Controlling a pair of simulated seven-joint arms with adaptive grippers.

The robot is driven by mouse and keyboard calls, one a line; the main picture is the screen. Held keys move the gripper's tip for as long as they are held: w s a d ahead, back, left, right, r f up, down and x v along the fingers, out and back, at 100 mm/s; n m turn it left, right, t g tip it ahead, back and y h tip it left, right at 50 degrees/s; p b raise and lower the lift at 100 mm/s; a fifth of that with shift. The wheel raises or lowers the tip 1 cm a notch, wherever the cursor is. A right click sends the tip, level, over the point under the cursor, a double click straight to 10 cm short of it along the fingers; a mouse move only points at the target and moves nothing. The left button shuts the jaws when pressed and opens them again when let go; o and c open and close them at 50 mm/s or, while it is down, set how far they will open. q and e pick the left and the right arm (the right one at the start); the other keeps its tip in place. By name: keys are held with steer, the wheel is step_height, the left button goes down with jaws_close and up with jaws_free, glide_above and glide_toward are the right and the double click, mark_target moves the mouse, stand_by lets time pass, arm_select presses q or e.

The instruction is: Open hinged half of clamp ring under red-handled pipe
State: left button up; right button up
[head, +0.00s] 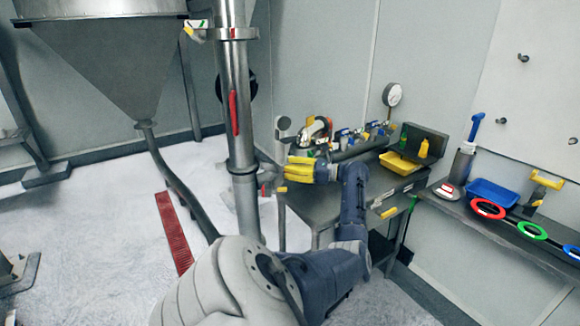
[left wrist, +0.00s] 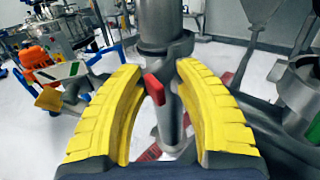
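The steel pipe (head: 226,75) stands upright left of centre in the head view, with a long red handle (head: 234,112) on its side. The clamp ring (head: 243,170) circles the pipe below that handle. My left gripper (head: 288,170) is just right of the ring, its yellow fingers pointing at it. In the left wrist view the fingers (left wrist: 165,110) are spread apart, with the clamp ring (left wrist: 166,48), a small red tab (left wrist: 154,88) and the lower pipe (left wrist: 170,125) showing between them. I cannot tell whether a finger touches the ring. My right gripper is not in view.
A grey workbench (head: 345,195) with gauges, valves and a yellow tray (head: 400,163) stands right of the pipe. A side counter (head: 500,225) holds coloured rings and a blue bin (head: 493,192). A hopper (head: 105,60) and slanted tube stand left. A red floor grate (head: 173,232) lies nearby.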

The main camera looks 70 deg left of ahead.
arm_select(q)
steer(key=v, duration=1.2)
stand_by(0.3)
